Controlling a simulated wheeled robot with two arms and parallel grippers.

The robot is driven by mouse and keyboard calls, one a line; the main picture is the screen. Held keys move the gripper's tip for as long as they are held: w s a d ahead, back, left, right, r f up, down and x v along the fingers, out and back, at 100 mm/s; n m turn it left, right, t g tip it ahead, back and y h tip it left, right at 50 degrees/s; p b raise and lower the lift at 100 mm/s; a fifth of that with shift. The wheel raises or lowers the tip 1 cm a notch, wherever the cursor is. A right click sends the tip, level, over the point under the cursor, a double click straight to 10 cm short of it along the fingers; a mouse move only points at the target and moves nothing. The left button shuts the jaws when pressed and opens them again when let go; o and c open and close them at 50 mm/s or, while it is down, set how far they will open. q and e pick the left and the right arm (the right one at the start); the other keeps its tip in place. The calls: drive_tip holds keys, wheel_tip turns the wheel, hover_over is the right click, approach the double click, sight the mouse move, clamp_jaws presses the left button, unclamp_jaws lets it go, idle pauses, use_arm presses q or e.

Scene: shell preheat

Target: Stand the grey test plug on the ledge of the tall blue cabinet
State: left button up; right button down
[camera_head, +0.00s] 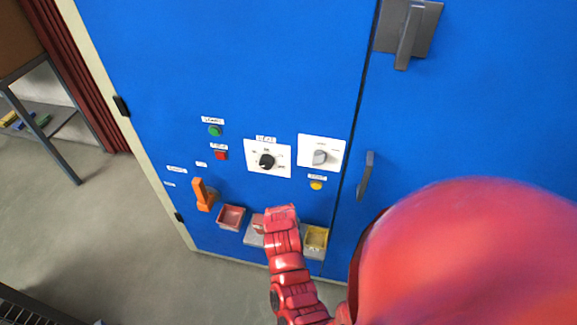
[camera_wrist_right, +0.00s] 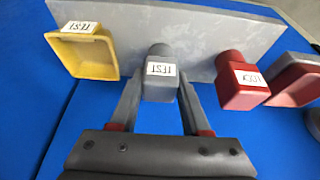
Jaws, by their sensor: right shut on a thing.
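The grey test plug (camera_wrist_right: 160,76), with a white TEST label, is between the two fingers of my right gripper (camera_wrist_right: 160,100) in the right wrist view. The gripper is shut on it. The plug shows against the grey ledge (camera_wrist_right: 205,38); I cannot tell whether it touches it. In the head view my right gripper (camera_head: 281,212) is in front of the ledge (camera_head: 252,238) on the tall blue cabinet (camera_head: 230,60), and the grey plug is hidden there. My left gripper is not in view.
A red plug (camera_wrist_right: 238,85) stands on the ledge beside the grey one. A yellow tray (camera_head: 316,238) and a red tray (camera_head: 231,216) flank the ledge. An orange handle (camera_head: 202,195), knobs and buttons are on the cabinet door.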

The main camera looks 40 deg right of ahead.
drive_tip(key=shift+f, duration=0.2)
drive_tip(key=shift+c, duration=1.8)
unclamp_jaws()
drive_tip(key=shift+r, duration=0.2)
drive_tip(key=shift+r, duration=0.1)
drive_tip(key=v, duration=1.2)
